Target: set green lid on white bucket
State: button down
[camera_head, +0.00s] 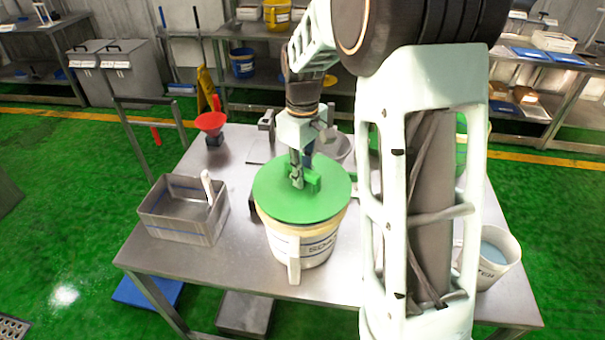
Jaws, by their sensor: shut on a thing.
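The green lid (285,204) is a flat round disc with a raised green handle on top. It lies level over the mouth of the white bucket (310,248), which stands upright near the table's front edge. I cannot tell whether the lid is fully seated; a tan band of the bucket shows below its edge. My gripper (297,182) points down from above and is shut on the lid's handle. The bucket's far side is hidden by the lid.
A metal bin (186,226) with a scoop stands left on the steel table (245,278). A red funnel (211,122) is at the back left. A white container of bluish contents (496,262) is at the right. My arm hides much of the table's right side.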

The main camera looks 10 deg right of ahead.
jog(key=shift+f+b, duration=0.8)
jog(key=shift+f, duration=0.35)
jog(key=c, duration=1.8)
grip_release()
jog(key=shift+r, duration=0.1)
notch_tip(320, 180, up, 12)
